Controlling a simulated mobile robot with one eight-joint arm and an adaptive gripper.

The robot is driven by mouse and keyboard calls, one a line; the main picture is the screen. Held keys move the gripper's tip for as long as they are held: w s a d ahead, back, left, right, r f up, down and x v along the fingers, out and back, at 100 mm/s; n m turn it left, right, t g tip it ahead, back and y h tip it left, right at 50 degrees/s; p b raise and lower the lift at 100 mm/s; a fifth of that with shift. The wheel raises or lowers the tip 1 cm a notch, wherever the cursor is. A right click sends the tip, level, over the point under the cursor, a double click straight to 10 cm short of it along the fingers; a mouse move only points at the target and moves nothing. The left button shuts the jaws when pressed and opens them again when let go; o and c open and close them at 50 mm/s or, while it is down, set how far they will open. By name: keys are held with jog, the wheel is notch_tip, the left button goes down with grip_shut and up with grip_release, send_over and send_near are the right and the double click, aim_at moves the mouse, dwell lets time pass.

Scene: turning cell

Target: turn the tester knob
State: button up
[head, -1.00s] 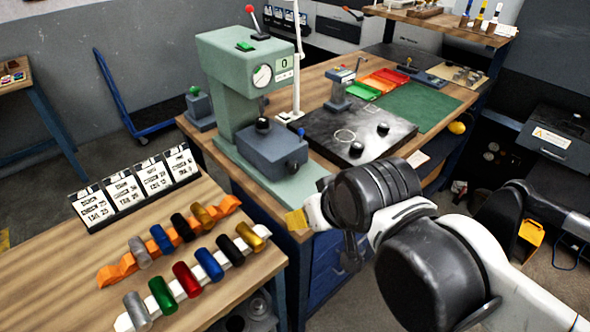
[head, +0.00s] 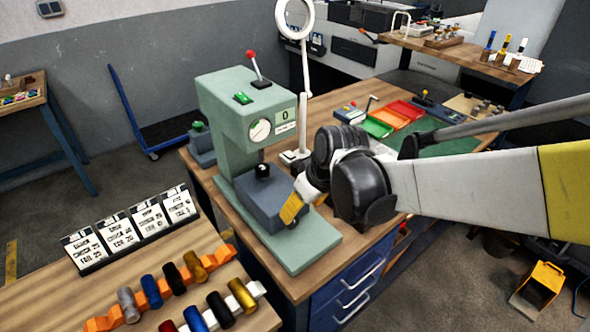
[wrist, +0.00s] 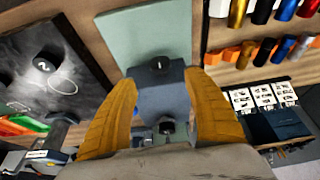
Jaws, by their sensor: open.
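The tester (head: 228,110) is a pale green machine with a round dial, a display reading 0 and a blue-grey block (head: 252,204) on its base. A dark knob (head: 293,223) shows at the block's front, partly beside my gripper (head: 292,207). In the wrist view, a black knob with a white mark (wrist: 158,64) lies just beyond and between my fingertips. My gripper (wrist: 160,82) is open, its yellow fingers apart around the view of the block, with no visible contact. A second black round part (head: 262,171) stands on top of the block.
The dark plate (wrist: 55,65) with a black knob lies beside the tester. Racks of coloured cylinders (head: 190,285) and label cards (head: 130,230) are on the near-left table. A ring lamp (head: 293,18) stands behind the tester. Orange and green trays (head: 398,114) lie farther back.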

aim_at(294, 220)
jog(key=b+x, duration=0.3)
jog(key=x, duration=0.6)
jog(key=shift+f, duration=0.15)
jog(key=c, duration=1.3)
